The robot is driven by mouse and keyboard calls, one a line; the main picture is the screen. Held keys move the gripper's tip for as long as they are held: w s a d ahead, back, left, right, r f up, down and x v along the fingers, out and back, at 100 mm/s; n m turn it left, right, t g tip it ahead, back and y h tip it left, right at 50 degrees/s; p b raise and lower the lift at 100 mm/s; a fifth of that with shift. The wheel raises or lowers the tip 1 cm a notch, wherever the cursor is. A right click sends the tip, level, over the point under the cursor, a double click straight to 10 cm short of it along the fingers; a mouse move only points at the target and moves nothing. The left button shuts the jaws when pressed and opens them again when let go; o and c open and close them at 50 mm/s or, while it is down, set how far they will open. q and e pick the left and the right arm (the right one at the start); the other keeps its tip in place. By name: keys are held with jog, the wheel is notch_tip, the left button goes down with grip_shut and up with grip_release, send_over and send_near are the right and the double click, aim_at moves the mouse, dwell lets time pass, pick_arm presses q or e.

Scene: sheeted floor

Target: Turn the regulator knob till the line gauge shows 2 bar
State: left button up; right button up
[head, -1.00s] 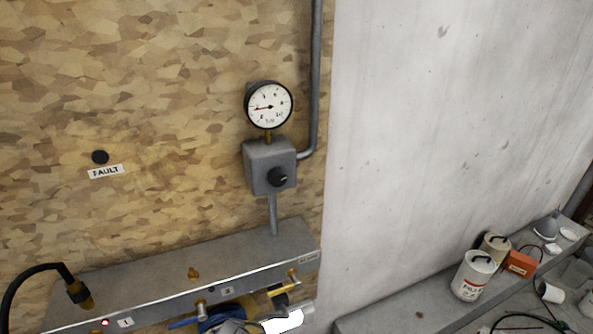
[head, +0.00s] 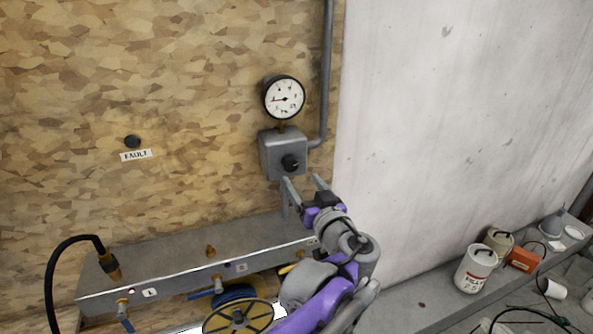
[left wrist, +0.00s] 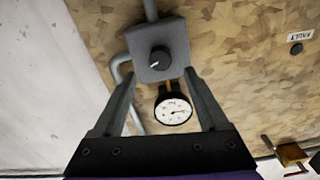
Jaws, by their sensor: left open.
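The regulator is a grey box (head: 283,153) on the wooden wall with a black round knob (head: 291,162) on its front.
A grey pipe (head: 327,75) runs up right of the gauge. A grey manifold ledge (head: 180,262) with valves and a black hose (head: 62,258) lies below. A FAULT label (head: 136,155) is on the wall at left. Cans (head: 474,268) stand on a ledge at right.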

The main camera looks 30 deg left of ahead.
aim_at(292, 166)
pick_arm(q)
jog(key=x, duration=0.5)
jog(key=shift+w+a, duration=0.25)
pick_arm(e)
jog(key=shift+r, duration=0.2)
